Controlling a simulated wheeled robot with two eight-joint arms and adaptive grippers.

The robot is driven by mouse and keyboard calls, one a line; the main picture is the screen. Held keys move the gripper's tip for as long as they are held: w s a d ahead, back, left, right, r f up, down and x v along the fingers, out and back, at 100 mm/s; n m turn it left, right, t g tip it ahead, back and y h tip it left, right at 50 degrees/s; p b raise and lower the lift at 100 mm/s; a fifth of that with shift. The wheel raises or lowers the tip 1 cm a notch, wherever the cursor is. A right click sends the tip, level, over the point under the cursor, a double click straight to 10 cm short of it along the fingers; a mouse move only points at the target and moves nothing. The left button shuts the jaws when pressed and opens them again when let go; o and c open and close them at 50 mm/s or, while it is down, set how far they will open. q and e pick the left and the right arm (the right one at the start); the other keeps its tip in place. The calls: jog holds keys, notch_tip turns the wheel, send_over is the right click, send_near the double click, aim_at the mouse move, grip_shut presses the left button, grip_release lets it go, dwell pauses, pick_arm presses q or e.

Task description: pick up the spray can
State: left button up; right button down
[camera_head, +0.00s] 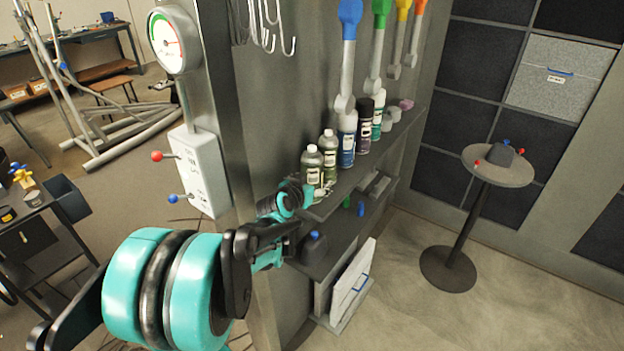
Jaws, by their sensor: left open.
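Several cans and bottles stand upright in a row on the upper wall shelf (408,127). They include a blue-and-white can (347,142), a dark can with a black cap (363,130) and a white-and-teal can (377,118). Two grey-green bottles with pale caps, a nearer bottle (312,166) and a farther bottle (330,150), stand at the near end. I cannot tell which one is the spray can. My left gripper (322,192) is open at the shelf's near end, close to the nearer bottle's base; contact is unclear. My right gripper is not in view.
Coloured-handled tools, one with a blue handle (349,20), hang above the cans. A gauge (174,40) and a lever box (200,170) are on the post at left. A lower shelf (335,245) holds small items. A round stand (498,172) is at right, with clear floor before it.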

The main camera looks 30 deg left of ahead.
aim_at(313, 169)
pick_arm(q)
jog(key=shift+s, duration=0.1)
jog(key=c, duration=1.4)
jog(key=shift+r, duration=0.15)
notch_tip(313, 169, up, 5)
jog(key=shift+d+f+p, duration=0.1)
jog(key=shift+f+p, duration=0.1)
jog(key=shift+p, duration=0.9)
jog(key=s+d+r+p, duration=0.3)
jog(key=d+r, duration=0.3)
jog(key=d, duration=0.4)
jog(key=shift+s+d, duration=0.4)
jog(key=shift+s, duration=0.05)
jog(key=shift+r, duration=0.1)
jog(key=o, duration=0.6)
jog(key=c, duration=1)
